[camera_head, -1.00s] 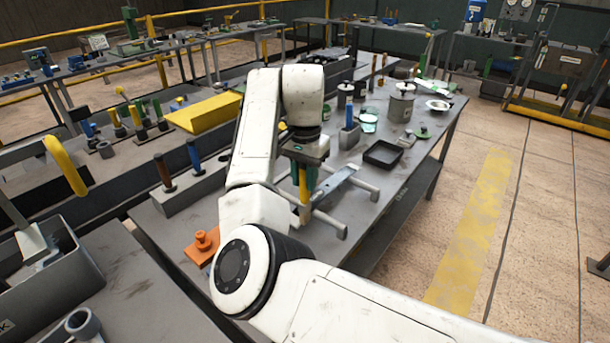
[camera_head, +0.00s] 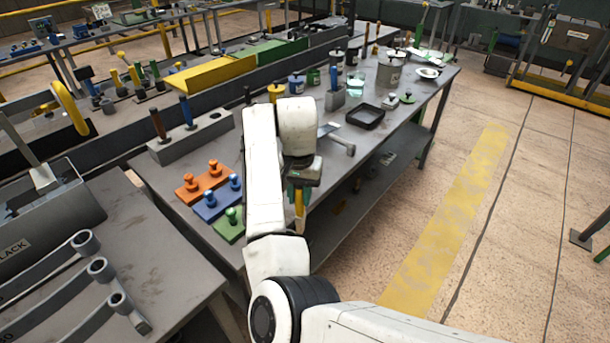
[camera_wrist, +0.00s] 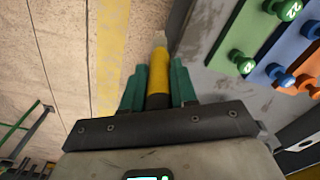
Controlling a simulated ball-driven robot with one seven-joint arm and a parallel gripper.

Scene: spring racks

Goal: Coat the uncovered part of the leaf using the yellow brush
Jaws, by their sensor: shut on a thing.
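My gripper (camera_head: 301,186) is shut on the yellow brush (camera_head: 299,212). In the wrist view, the green fingers of my gripper (camera_wrist: 157,88) close around the yellow handle of the brush (camera_wrist: 158,70). A pale tip shows at its far end. The brush hangs by the near right edge of the bench, clear of the leaf. The leaf (camera_head: 328,129) lies on a grey stand (camera_head: 343,146) farther along the bench. My arm hides most of the leaf, so its coating cannot be told.
Orange (camera_head: 207,182), blue (camera_head: 217,200) and green (camera_head: 230,224) blocks with knobs lie on the bench left of my arm. A black tray (camera_head: 364,117) and several cans stand beyond the leaf. Several eyed strips (camera_head: 98,268) lie at lower left.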

